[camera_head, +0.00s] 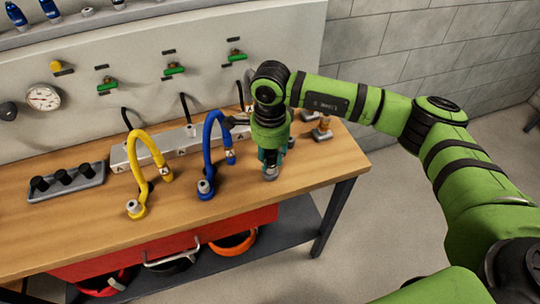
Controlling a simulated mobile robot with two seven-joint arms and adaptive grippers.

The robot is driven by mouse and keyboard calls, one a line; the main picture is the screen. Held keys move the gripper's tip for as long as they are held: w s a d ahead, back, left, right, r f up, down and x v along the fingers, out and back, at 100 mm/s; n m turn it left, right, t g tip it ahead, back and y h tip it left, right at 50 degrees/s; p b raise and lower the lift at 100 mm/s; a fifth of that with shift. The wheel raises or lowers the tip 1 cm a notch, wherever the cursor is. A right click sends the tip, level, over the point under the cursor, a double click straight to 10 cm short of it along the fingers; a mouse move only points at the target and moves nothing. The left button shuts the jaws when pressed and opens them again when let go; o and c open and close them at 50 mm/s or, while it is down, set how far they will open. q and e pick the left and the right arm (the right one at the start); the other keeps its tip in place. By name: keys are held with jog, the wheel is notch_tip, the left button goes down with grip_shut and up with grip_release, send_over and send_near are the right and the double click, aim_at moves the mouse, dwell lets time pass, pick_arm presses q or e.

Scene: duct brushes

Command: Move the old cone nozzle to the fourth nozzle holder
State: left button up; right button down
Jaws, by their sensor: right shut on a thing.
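My right gripper (271,160) points down at the right part of the workbench, low over the wood. It is shut on a small grey-ended thing (270,174); the gripper hides most of it, so I cannot tell if it is the old cone nozzle. Teal shows around the fingers. A grey rack (90,190) with black cone-like pieces (62,176) lies at the bench's left. I cannot tell which place is the fourth nozzle holder. My left gripper is out of view.
A yellow hose (140,165) and a blue hose (208,150) arch over the workbench (100,230), left of my gripper. Small brown-and-grey fittings (322,130) stand at the right. Green valves (174,70) and a gauge (43,97) are on the back panel. The bench front is clear.

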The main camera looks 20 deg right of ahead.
aim_at(270, 151)
jog(key=shift+w+r, duration=0.1)
jog(key=shift+r, duration=0.5)
jog(key=shift+r+p, duration=0.4)
jog(key=shift+r, duration=0.15)
jog(key=shift+r+p, duration=0.7)
jog(key=shift+r, duration=1.15)
jog(key=s+d+r+n, duration=0.1)
jog(key=s+n, duration=0.3)
jog(key=n, duration=0.4)
jog(key=s+d+r+n, duration=0.2)
jog(key=s+n, duration=0.3)
jog(key=n, duration=0.4)
jog(key=shift+s+d+r+n, duration=0.3)
jog(key=shift+d, duration=0.2)
